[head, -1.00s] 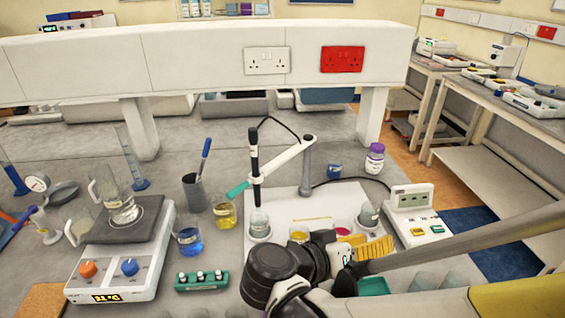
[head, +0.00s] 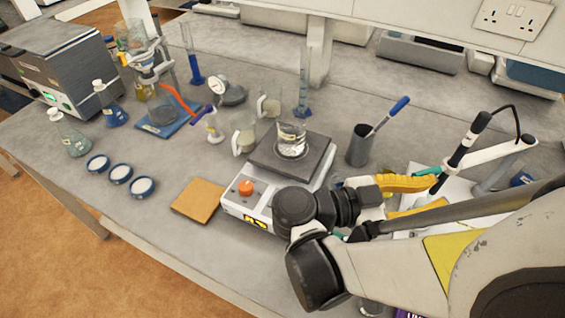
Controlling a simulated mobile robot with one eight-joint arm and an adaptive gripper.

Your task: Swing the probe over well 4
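The probe (head: 469,138) is a black rod with a white band, hanging from a white swing arm (head: 506,151) at the right. A cable loops from its top. Its teal handle (head: 427,171) shows just behind my upper finger. The white well plate (head: 452,189) below is mostly covered by my arm and gripper. Well 4 and the probe's lower tip cannot be made out. My gripper (head: 438,194) has two yellow fingers spread apart, with nothing visibly held. It overlaps the handle in the picture; contact cannot be told.
Left of my gripper stands a hotplate (head: 258,206) with a beaker (head: 291,139) on it. Behind is a dark cup (head: 360,146) holding a blue-handled tool. Glassware, round dishes and a metal box (head: 62,66) fill the left.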

